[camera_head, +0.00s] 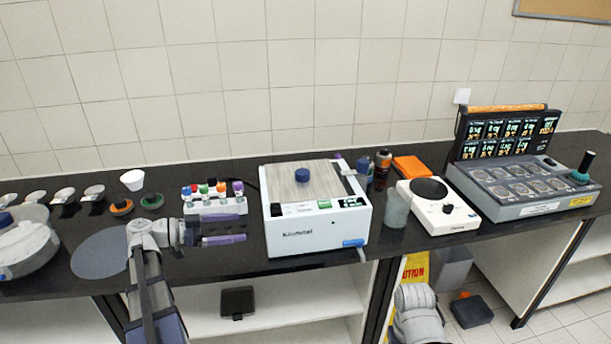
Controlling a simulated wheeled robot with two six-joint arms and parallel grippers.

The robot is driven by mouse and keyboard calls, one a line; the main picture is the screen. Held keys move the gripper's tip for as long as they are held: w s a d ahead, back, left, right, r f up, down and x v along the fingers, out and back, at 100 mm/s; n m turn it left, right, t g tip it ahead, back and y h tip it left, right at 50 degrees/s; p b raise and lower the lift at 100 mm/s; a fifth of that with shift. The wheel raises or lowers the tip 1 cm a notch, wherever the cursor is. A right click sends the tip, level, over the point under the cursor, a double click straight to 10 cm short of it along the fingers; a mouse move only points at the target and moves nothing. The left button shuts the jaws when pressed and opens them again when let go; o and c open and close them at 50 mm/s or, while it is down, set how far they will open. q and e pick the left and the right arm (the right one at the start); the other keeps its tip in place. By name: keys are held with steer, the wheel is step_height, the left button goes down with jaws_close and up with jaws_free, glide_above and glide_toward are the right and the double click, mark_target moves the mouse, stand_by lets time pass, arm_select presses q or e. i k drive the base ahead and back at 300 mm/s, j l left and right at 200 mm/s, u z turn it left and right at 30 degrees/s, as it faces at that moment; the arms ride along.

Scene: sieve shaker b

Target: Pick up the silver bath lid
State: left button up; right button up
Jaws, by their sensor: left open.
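The silver bath lid (325,190) lies flat on top of the white water bath (315,235) in the middle of the bench. A blue knob (302,174) stands up from the lid. My left gripper (243,229) is open and empty, with its two purple-tipped fingers pointing right. It is to the left of the bath, apart from it and lower in the picture than the lid. A grey part of my right arm shows at the bottom, but its gripper is not in view.
A rack of coloured-cap tubes (215,205) stands left of the bath. A translucent beaker (396,208) and a white hotplate (440,213) stand to its right. A grey round mat (97,253) lies at left. A blue-handled item (353,243) is at the bath's front right.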

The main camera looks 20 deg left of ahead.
mark_target(288, 182)
steer(key=i, duration=0.85)
